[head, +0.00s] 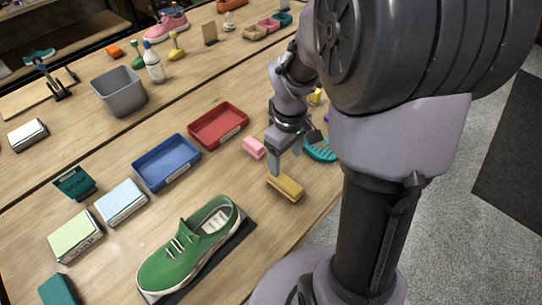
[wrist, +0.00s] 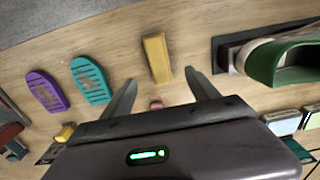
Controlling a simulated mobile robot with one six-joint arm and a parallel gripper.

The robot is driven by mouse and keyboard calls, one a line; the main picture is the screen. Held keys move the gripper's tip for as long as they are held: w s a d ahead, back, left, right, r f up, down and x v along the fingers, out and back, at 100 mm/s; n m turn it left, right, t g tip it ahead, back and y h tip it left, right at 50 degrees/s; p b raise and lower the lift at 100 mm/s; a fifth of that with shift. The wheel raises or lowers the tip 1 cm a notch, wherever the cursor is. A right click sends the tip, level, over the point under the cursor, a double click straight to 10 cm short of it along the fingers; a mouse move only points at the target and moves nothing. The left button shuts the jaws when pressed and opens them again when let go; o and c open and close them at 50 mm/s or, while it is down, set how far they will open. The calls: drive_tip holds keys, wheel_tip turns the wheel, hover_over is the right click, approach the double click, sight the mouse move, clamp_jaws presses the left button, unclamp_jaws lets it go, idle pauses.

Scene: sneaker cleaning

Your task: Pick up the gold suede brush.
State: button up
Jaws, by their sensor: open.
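The gold suede brush (head: 285,187) lies on the wooden table near its front edge, to the right of the green sneaker. In the wrist view the brush (wrist: 156,58) lies lengthwise, ahead of and roughly between my fingertips. My gripper (wrist: 160,88) is open and empty, its two fingers spread wide. In the head view my gripper (head: 285,160) hangs close by the brush, its fingers pointing down; the exact gap to the brush cannot be told.
A green sneaker (head: 185,248) on a dark mat stands to the left. A teal brush (head: 320,151) and a pink block (head: 254,147) lie close by. Red (head: 218,125) and blue (head: 166,162) trays sit behind. A purple brush (wrist: 47,90) lies beyond the teal one.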

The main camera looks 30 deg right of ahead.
sight(285, 181)
wheel_tip(285, 181, down, 12)
drive_tip(key=b, duration=0.5)
drive_tip(key=shift+d+b, duration=0.15)
drive_tip(key=shift+b, duration=0.15)
drive_tip(key=shift+r, duration=0.25)
drive_tip(key=shift+c, duration=0.2)
drive_tip(key=c, duration=1.5)
